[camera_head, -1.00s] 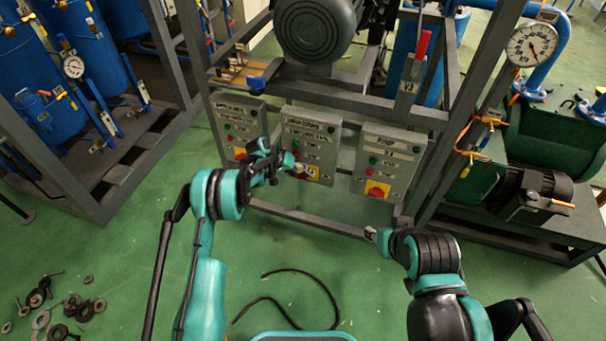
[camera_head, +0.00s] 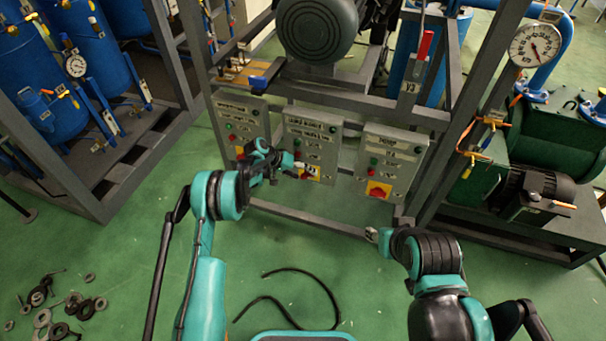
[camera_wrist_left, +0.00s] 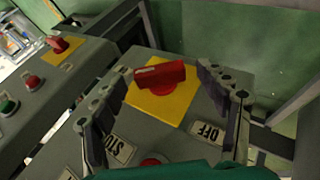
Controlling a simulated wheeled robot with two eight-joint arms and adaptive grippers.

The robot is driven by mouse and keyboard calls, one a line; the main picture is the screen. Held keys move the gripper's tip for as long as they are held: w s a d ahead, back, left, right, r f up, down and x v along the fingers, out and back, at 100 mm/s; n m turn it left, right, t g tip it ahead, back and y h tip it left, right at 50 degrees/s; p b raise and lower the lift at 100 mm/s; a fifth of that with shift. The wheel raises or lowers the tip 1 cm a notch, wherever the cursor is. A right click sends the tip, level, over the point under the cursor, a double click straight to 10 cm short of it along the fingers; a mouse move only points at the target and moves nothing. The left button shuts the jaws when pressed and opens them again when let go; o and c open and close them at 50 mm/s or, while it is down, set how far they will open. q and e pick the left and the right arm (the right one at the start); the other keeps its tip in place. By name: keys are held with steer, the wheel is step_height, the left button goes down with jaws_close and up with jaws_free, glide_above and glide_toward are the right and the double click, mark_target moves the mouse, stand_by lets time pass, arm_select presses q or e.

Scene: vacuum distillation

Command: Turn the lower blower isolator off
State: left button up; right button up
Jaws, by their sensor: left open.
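The middle grey control box (camera_head: 325,128) carries a red rotary isolator knob on a yellow plate (camera_head: 312,176). Its label is too blurred to read surely. In the left wrist view the red knob (camera_wrist_left: 160,76) stands on its yellow plate (camera_wrist_left: 172,107), near a tag reading OFF. My left gripper (camera_head: 298,166) is in front of this box and partly hides the knob in the head view. In the left wrist view the left gripper (camera_wrist_left: 165,74) is open, one finger on each side of the knob, with gaps visible. My right gripper (camera_head: 371,235) shows only slightly at lower right, away from the boxes.
Similar boxes hang on the left (camera_head: 238,112) and right (camera_head: 392,150), each close beside the middle one. A frame bar (camera_head: 305,218) runs below them. A black hose (camera_head: 285,297) lies on the green floor. Loose rings (camera_head: 42,297) lie at lower left.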

arm_select(q)
steer(key=shift+a+r, duration=0.1)
steer(key=v, duration=1.1)
steer(key=shift+a+r, duration=0.25)
steer(key=shift+s, duration=0.15)
